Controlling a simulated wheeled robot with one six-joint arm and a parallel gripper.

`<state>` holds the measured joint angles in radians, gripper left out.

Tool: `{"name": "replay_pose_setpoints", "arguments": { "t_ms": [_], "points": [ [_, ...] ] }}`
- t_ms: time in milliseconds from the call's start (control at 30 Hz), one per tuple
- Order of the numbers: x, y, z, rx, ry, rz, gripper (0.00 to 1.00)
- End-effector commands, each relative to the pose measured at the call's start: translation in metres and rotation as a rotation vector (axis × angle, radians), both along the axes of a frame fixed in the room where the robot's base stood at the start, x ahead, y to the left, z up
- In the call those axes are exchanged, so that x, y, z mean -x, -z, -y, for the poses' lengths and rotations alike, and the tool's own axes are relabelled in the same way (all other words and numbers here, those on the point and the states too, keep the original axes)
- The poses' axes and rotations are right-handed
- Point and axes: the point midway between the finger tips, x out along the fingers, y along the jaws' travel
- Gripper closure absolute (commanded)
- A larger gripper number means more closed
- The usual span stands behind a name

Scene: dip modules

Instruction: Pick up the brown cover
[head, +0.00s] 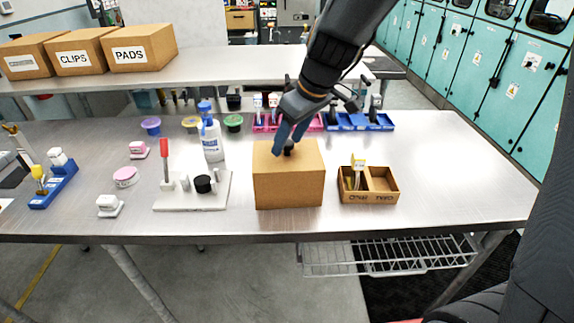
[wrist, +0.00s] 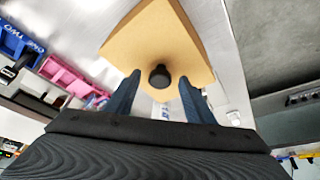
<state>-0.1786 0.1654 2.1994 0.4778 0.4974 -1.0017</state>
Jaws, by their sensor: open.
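The brown cover (head: 288,184) is a box-shaped cardboard-brown piece with a dark round knob (head: 288,150) on top. It stands upright near the middle of the metal table. My gripper (head: 289,140) is just above the cover, with its blue fingers pointing down around the knob. In the wrist view the cover (wrist: 150,38) fills the upper middle, and its black knob (wrist: 159,76) lies between and beyond the two fingertips of my gripper (wrist: 161,80). The fingers are spread, and a gap shows on both sides of the knob. What is under the cover is hidden.
To the right is a brown two-compartment tray (head: 370,196) holding something. To the left are a white board (head: 215,198) with a red-handled tool and a white-blue bottle (head: 211,143). Behind are pink (head: 264,127) and blue (head: 346,125) racks. The table's right end is clear.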

Motion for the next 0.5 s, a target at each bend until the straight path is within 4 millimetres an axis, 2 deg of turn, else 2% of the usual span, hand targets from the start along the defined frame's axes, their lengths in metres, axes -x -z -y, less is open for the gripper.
{"name": "replay_pose_setpoints", "arguments": {
  "t_ms": [33,333,500],
  "points": [
    [0.0001,0.0000,-0.0001,0.000,0.000,0.000,0.51],
    [0.0002,-0.0001,0.0000,0.000,0.000,0.000,1.00],
    [0.0000,-0.0003,0.0000,0.000,0.000,0.000,1.00]
  ]
}}
